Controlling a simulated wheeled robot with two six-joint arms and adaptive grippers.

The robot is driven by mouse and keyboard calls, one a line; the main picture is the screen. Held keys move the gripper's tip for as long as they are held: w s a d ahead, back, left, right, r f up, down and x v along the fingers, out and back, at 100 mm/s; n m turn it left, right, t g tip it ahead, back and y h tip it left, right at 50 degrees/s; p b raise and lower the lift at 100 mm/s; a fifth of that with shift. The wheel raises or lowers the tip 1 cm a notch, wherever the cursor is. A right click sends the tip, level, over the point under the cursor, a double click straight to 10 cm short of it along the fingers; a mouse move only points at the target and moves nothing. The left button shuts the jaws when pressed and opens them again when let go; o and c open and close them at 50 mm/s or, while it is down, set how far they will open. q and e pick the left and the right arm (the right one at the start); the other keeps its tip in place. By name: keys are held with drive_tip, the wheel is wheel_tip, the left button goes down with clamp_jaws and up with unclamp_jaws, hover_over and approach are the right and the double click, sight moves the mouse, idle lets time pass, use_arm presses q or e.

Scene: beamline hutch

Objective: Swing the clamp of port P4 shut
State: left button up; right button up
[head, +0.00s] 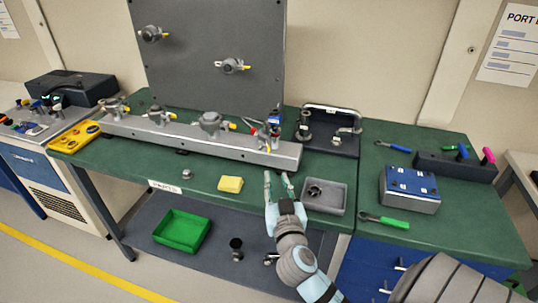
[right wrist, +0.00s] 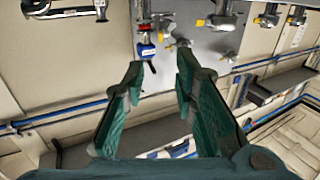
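Several metal ports with yellow-tipped clamps show in the head view: a row on a long grey rail (head: 180,137) and two more on the upright grey panel (head: 210,30). I cannot read port numbers, so I cannot tell which is P4. The rail's rightmost port (head: 268,134) has red and blue parts; a blue tag (right wrist: 147,50) hangs beneath a red part in the right wrist view. My right gripper (head: 279,178) is open and empty, in front of the rail's right end and apart from it. Its open fingers also show in the right wrist view (right wrist: 161,70). My left gripper is out of view.
A yellow sponge-like block (head: 230,184) and a grey tray (head: 339,208) lie on the green bench near my right gripper. A black stand (head: 340,140) is behind it. A blue-topped box (head: 409,189) and green-handled tool (head: 389,222) lie right.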

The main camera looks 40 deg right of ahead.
sight(269, 151)
drive_tip(key=x, duration=1.3)
drive_tip(key=shift+w+p, duration=0.1)
drive_tip(key=shift+p, duration=0.3)
clamp_jaws()
